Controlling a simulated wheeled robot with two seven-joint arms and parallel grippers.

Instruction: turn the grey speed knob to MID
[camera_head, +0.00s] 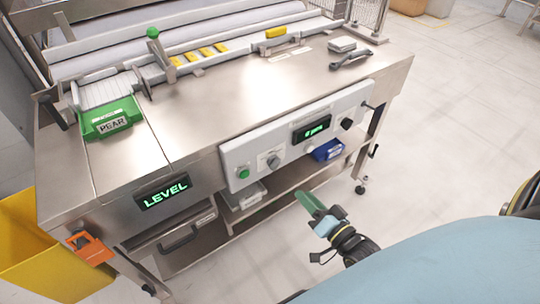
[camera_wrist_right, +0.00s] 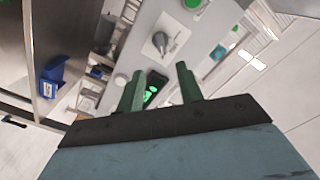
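The grey speed knob (camera_head: 272,162) sits on a pale plate on the front control panel (camera_head: 235,155), between a green button and a lit display. In the right wrist view the knob (camera_wrist_right: 178,41) shows beyond the fingertips, towards the top; its label is too small to read, so I cannot tell its setting. My right gripper (camera_head: 305,197) is in front of and below the panel, apart from the knob. In the right wrist view its two green fingers (camera_wrist_right: 160,69) are spread with nothing between them. My left gripper is not in view.
The green button (camera_head: 244,174), display (camera_head: 312,130) and black knob (camera_head: 346,124) share the panel. A blue bin (camera_head: 328,150) stands on the shelf below. A LEVEL display (camera_head: 163,192), yellow bin (camera_head: 35,250) and green PEAR tray (camera_head: 110,120) are left.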

